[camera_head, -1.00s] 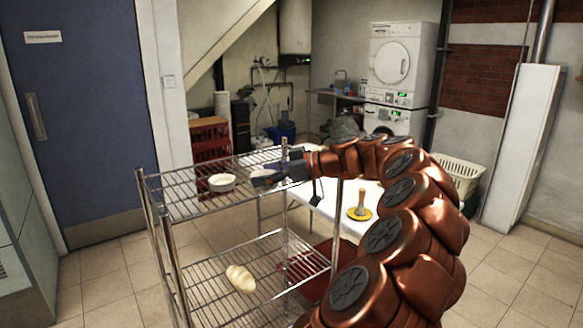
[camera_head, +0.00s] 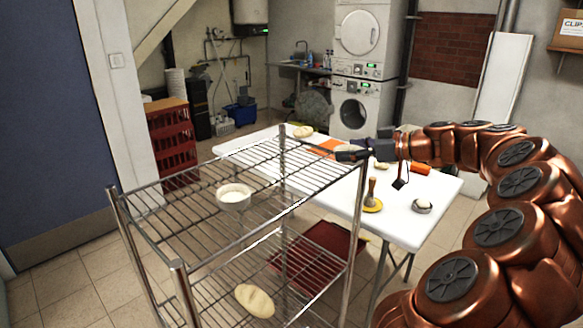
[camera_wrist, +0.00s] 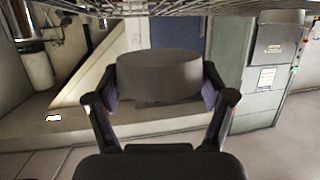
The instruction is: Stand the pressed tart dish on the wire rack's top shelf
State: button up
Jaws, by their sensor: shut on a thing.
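My gripper (camera_head: 352,155) is shut on a round, shallow dish, apparently the tart dish (camera_wrist: 160,72). In the wrist view, the dish looks grey-brown in shadow and roughly level between both fingers. In the head view, only a small pale part of the dish shows, and its filling cannot be made out. The wire rack (camera_head: 178,266) stands at the left front. My gripper appears just beyond the rack's right post, over the table side. The rack's wires show along the top edge of the wrist view (camera_wrist: 190,7).
A loaf (camera_head: 254,300) lies on the lower shelf. The white table (camera_head: 440,190) behind holds a yellow-based tamper (camera_head: 372,200), a small bowl (camera_head: 422,206) and orange items. Tall metal posts edge the rack.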

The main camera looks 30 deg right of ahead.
jog(key=p, duration=0.3)
send_over(300, 177)
jog(key=shift+s+d+f, duration=0.1)
jog(key=shift+f, duration=0.45)
jog(key=shift+a+f, duration=0.2)
jog(key=shift+f, duration=0.05)
notch_tip(300, 177, down, 3)
jog(key=shift+p, duration=0.3)
jog(key=shift+f, duration=0.1)
jog(key=shift+f+b, duration=0.15)
jog(key=shift+b, duration=0.2)
jog(key=o, duration=1.2)
jog(key=shift+c, duration=0.2)
jog(key=shift+r+p, duration=0.2)
jog(key=shift+p, duration=0.1)
